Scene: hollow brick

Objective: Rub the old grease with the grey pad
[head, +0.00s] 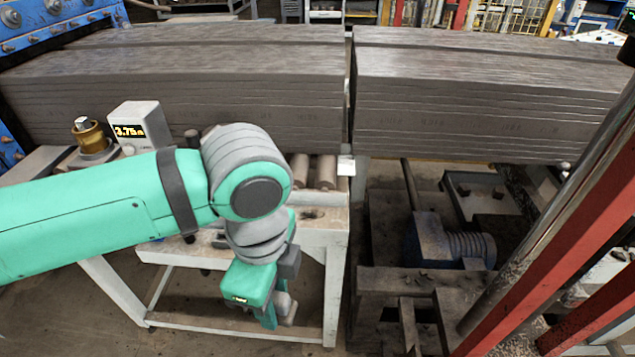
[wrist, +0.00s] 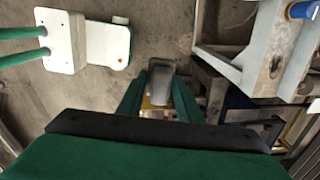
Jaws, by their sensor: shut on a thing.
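My gripper (head: 277,315) hangs low in front of the white metal frame in the head view, pointing down. In the wrist view my gripper (wrist: 159,92) has its two green fingers closed on both sides of a grey block-like thing, which I take for the grey pad (wrist: 160,67). The pad (head: 288,313) shows only in part in the head view, beside the fingers. It is held clear of the frame, with floor behind it. I cannot make out the old grease for certain; a dark mark (head: 313,214) on the frame's top may be a hole or a stain.
The white frame (head: 333,280) stands behind my gripper, with rollers (head: 325,171) on top. Long stacks of grey-brown clay (head: 190,85) lie beyond. A display box (head: 135,125) stands left. A motor (head: 450,245) and red posts (head: 580,235) crowd the right.

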